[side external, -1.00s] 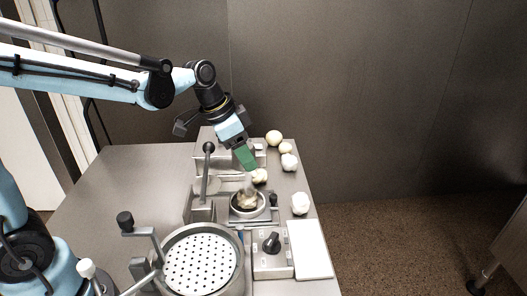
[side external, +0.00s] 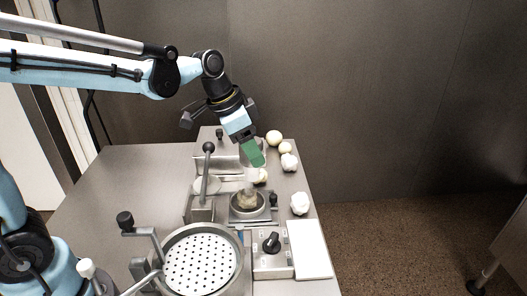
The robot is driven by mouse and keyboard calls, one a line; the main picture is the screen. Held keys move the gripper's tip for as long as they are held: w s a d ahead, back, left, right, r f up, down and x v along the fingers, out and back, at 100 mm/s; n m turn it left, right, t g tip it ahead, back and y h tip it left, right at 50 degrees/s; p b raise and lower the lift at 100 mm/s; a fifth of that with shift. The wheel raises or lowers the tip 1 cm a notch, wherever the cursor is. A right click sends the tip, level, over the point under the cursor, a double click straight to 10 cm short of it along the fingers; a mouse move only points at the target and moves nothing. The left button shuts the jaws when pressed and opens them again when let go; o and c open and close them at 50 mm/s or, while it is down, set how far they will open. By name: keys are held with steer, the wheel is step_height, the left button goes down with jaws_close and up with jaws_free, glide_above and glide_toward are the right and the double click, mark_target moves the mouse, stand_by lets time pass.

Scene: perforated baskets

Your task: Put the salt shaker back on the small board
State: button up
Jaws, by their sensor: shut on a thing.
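My gripper (side external: 256,163), with green fingers, points down over the middle of the work table. It is shut on a small pale, partly see-through object, which I take to be the salt shaker (side external: 252,175). The shaker is small and blurred here, and the fingers hide its upper part. It hangs above and just behind a round metal bowl (side external: 235,212) with pale contents. A flat white board (side external: 309,250) lies at the right front edge of the table, apart from the gripper.
A perforated round basket (side external: 200,263) stands at the front. A box with a black knob (side external: 272,243) sits between it and the white board. An upright lever (side external: 207,170) stands left of the bowl. Garlic bulbs (side external: 299,203) and onions (side external: 274,138) line the right edge.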

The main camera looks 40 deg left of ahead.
steer(key=d+f+m, duration=0.2)
steer(key=d, duration=0.6)
steer(key=d+f+m+g+h, duration=0.1)
steer(key=d+f+m, duration=0.1)
steer(key=d, duration=0.6)
steer(key=shift+s+d+m+g, duration=0.3)
steer(key=shift+s+d+m, duration=0.1)
steer(key=shift+m, duration=0.3)
steer(key=shift+f, duration=4.25)
steer(key=shift+f, duration=0.55)
steer(key=o, duration=1.2)
step_height(320, 180, up, 8)
